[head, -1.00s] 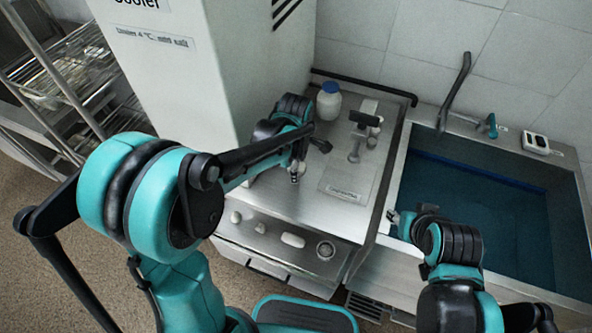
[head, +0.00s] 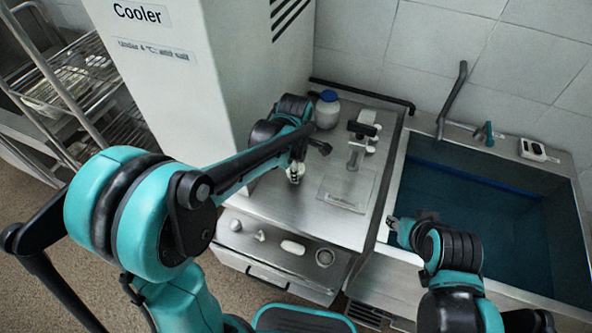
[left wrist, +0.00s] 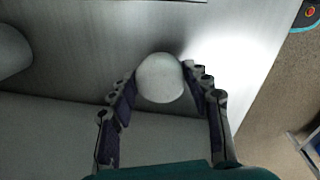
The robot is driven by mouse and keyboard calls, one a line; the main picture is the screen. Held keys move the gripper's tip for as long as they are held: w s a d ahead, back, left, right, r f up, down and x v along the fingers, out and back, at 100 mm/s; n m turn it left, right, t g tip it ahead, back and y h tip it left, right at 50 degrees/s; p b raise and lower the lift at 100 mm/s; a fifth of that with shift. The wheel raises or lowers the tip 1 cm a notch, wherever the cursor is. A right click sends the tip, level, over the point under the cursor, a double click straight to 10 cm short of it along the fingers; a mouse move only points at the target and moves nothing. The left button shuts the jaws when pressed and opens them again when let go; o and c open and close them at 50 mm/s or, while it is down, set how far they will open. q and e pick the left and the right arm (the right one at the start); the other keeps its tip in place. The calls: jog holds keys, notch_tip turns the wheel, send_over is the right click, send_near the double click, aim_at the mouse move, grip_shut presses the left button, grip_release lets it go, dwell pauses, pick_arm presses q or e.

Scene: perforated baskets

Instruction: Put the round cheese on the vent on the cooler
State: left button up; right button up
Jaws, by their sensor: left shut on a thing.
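My left gripper (head: 295,174) is over the steel counter beside the cooler. In the left wrist view my left gripper (left wrist: 168,88) is shut on a round, whitish thing, which looks like the round cheese (left wrist: 160,76), held between its fingertips. In the head view the cheese is a small pale spot, mostly hidden by the fingers. The cooler (head: 165,75) is a tall white cabinet with a "Cooler" label. Dark slanted slits, the vent (head: 284,14), show high on its right face. My right gripper (head: 400,230) is at the sink's left edge; its opening is unclear.
A white bottle with a blue cap (head: 327,110) and a dark-topped fixture (head: 360,140) stand on the counter (head: 290,215). The sink basin (head: 490,220) is at right. A wire rack (head: 75,90) stands left of the cooler.

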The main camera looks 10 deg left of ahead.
pick_arm(q)
jog(key=r, duration=0.2)
jog(key=r+p, duration=0.1)
jog(key=r, duration=0.1)
jog(key=s+r+p, duration=0.1)
jog(key=r, duration=0.2)
jog(key=s+d+r+p, duration=0.2)
jog(key=s+p, duration=0.3)
jog(key=s, duration=0.6)
jog(key=s+d+r+p, duration=0.2)
jog(key=s+p, duration=0.3)
jog(key=s, duration=0.7)
jog(key=shift+d+p, duration=0.35)
jog(key=shift+d, duration=0.05)
